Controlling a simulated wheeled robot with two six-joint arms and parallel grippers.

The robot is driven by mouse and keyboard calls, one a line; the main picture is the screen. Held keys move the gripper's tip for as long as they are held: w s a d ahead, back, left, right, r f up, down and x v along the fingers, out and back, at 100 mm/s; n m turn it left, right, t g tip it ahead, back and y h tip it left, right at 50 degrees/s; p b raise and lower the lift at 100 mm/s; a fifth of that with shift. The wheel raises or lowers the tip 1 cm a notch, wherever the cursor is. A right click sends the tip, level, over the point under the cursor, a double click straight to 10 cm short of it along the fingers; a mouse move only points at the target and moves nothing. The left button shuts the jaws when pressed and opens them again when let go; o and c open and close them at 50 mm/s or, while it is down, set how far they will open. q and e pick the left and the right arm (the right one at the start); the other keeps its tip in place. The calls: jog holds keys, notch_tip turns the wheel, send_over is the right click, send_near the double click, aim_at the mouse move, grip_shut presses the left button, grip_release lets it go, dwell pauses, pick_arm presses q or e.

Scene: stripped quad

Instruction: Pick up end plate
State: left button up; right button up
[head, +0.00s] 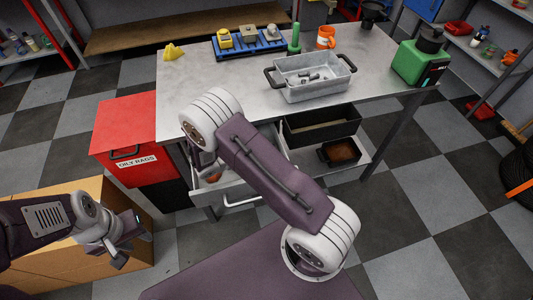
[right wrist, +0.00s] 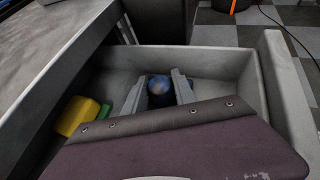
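I cannot tell for sure which thing is the end plate. In the right wrist view my right gripper (right wrist: 159,82) points down into an open grey drawer (right wrist: 215,62). Its two fingers are apart, with a round blue piece (right wrist: 159,86) showing between or just beyond them; I cannot make out contact. A yellow and green piece (right wrist: 76,115) lies in the drawer to the left. In the head view my right arm hides its gripper and much of the drawer (head: 234,192). My left gripper (head: 129,245) hangs at the lower left, above a cardboard box; its fingers are unclear.
The metal table (head: 215,97) holds a blue tray (head: 236,50), a grey metal bin (head: 298,91), an orange mug (head: 326,37), a green machine (head: 410,65) and a yellow piece (head: 174,52). A red oily-rags bin (head: 125,118) and a cardboard box (head: 75,255) stand left.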

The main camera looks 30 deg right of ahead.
grip_shut()
notch_tip(320, 180, up, 9)
jog(key=shift+r+p, duration=0.1)
jog(key=shift+p, duration=0.85)
jog(key=shift+r, duration=0.4)
